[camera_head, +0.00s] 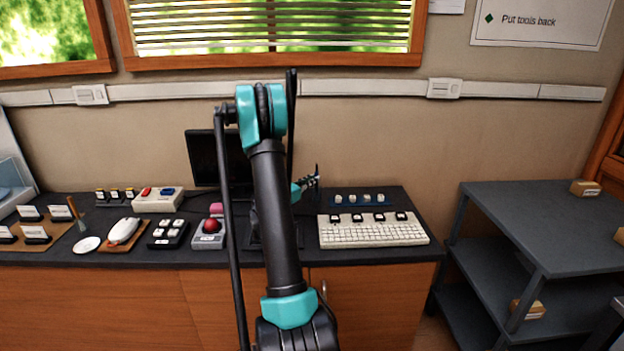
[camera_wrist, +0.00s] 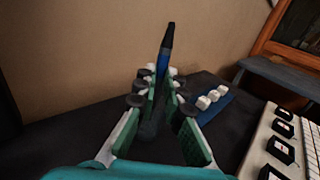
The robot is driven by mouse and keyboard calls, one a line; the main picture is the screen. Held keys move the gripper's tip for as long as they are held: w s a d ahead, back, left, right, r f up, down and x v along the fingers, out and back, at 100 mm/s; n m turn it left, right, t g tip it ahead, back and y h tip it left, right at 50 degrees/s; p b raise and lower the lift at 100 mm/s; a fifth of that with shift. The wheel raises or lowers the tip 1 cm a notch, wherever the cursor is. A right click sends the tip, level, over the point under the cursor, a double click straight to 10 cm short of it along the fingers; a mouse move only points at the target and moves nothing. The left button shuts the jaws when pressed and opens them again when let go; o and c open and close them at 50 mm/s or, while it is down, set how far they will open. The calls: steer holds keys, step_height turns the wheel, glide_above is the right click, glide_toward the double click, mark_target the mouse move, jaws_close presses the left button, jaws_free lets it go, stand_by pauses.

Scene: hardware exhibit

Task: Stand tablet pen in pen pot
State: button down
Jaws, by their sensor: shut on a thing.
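My gripper (camera_wrist: 161,88) is shut on the tablet pen (camera_wrist: 165,58), which has a blue body and a dark tapered end. In the wrist view the pen stands nearly upright between the fingertips, dark end up. In the head view my gripper (camera_head: 307,183) shows just right of my arm, above the back of the dark counter, with the pen too small to make out clearly. I cannot pick out the pen pot in either view; my arm hides the middle of the counter.
A white keyboard (camera_head: 373,231) and a blue strip with white keycaps (camera_head: 360,200) lie right of my gripper. A dark monitor (camera_head: 205,158) stands behind my arm. A red trackball (camera_head: 211,226), white mouse (camera_head: 123,231) and other devices fill the left. A grey shelf unit (camera_head: 550,225) stands right.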

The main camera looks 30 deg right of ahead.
steer(key=c, duration=1.5)
jaws_free()
steer(key=shift+c, duration=0.2)
steer(key=v, duration=1.2)
steer(key=shift+a, duration=0.1)
